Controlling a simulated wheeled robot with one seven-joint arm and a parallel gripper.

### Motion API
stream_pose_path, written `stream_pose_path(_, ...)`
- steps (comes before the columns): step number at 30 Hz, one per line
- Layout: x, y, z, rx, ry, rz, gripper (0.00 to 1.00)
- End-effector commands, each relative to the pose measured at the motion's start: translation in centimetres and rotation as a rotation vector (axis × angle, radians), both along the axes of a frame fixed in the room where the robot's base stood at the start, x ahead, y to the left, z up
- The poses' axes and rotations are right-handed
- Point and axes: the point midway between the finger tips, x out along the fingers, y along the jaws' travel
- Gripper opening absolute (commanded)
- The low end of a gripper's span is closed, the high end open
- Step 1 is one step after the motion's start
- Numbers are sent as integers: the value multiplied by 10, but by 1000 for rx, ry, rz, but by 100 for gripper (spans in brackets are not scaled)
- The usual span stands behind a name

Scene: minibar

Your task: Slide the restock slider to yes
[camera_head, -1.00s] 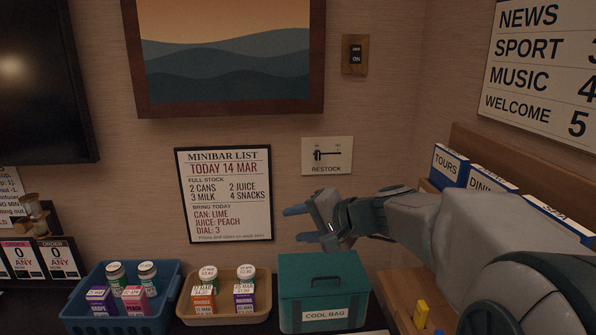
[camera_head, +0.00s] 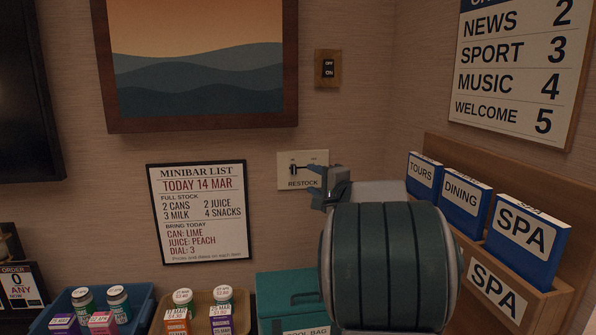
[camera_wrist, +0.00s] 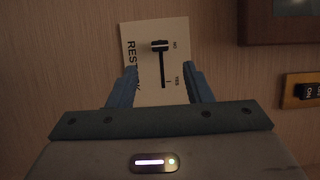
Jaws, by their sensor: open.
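The restock slider is a cream wall plate (camera_head: 314,158) with a dark slot and a small dark knob (camera_head: 293,169) at the slot's left end. In the wrist view the plate (camera_wrist: 181,30) looks turned, with its knob (camera_wrist: 160,45) at the top by the small "NO" label and "YES" near the slot's lower end. My gripper (camera_head: 326,187) is at the plate's right side in the head view. It also shows in the wrist view (camera_wrist: 161,82), open and empty, its fingers apart on both sides of the slot's lower part. The knob appears clear of both fingers; contact with the plate cannot be told.
A light switch (camera_head: 327,69) and a framed picture (camera_head: 200,122) are above the plate. A minibar list (camera_head: 198,212) hangs to its left. A teal cool bag (camera_head: 285,290) stands below, and a rack of blue brochures (camera_head: 525,240) is at the right.

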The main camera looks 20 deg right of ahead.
Motion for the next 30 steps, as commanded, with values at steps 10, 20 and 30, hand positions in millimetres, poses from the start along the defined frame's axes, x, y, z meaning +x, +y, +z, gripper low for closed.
stream_pose_path(10, 57, 12, 1, -1, 2, 2, 45)
stream_pose_path(20, 78, 16, 0, 0, 1, 1, 45)
stream_pose_path(30, 78, 16, 0, 0, 0, 1, 23)
